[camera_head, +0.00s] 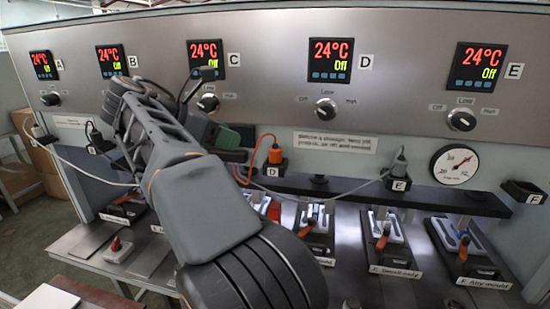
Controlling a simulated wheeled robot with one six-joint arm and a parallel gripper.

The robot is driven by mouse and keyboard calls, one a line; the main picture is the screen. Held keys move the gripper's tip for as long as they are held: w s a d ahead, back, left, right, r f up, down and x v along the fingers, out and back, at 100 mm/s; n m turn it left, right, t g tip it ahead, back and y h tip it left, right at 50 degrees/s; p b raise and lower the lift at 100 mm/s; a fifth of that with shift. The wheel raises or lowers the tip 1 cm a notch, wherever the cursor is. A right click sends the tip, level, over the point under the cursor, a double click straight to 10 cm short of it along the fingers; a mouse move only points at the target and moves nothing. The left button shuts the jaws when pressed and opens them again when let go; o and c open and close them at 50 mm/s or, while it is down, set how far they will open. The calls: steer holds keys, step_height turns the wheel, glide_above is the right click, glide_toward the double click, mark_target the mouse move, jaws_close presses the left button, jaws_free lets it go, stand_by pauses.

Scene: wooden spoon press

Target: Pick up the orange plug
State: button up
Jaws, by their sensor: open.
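The orange plug (275,154) stands upright in the black holder marked D (272,169), right of my arm. My arm crosses the left middle of the picture. My gripper (116,108) is at its far end, in front of the panel near controls B and C. It is left of the orange plug and apart from it. The jaws are open, though the fingers are hard to make out against the dark arm parts.
Holder F (523,192) looks empty. A round gauge (454,165) hangs on the right. Several presses with orange handles line the bench below. My arm hides the middle-left shelf.

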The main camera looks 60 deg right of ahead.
mark_target(270, 150)
steer(key=x, duration=0.7)
steer(key=shift+s+r, duration=0.15)
steer(key=shift+r, duration=0.15)
steer(key=shift+x, duration=3.15)
steer(key=shift+c, duration=0.5)
steer(key=c, duration=0.6)
